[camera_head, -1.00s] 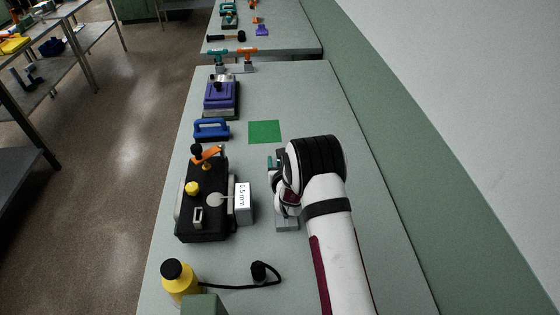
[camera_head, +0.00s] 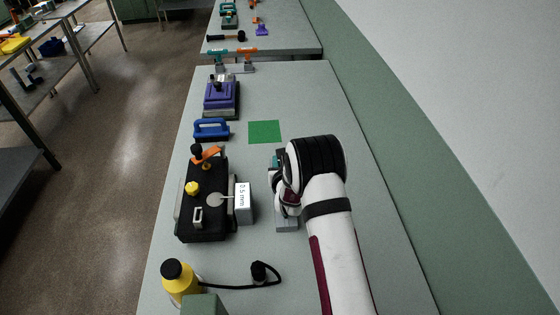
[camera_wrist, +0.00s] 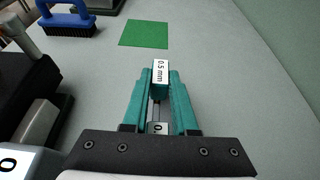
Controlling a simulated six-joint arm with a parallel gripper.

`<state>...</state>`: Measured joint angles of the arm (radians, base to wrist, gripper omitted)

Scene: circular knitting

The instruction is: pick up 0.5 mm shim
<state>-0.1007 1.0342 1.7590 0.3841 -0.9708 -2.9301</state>
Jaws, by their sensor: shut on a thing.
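The 0.5 mm shim (camera_wrist: 161,72) shows in the wrist view as a small pale tab with a "0.5 mm" label, between the tips of my teal fingers. My gripper (camera_wrist: 160,82) is shut on it from both sides. In the head view my gripper (camera_head: 280,160) is over the grey holder (camera_head: 287,225), and my arm hides the shim and most of the holder. A second tab marked "0" (camera_wrist: 158,128) shows between the fingers nearer the wrist; the rest of its label is hidden.
A blue-handled brush (camera_head: 211,128) and a yellow bottle (camera_head: 178,280) stand left.

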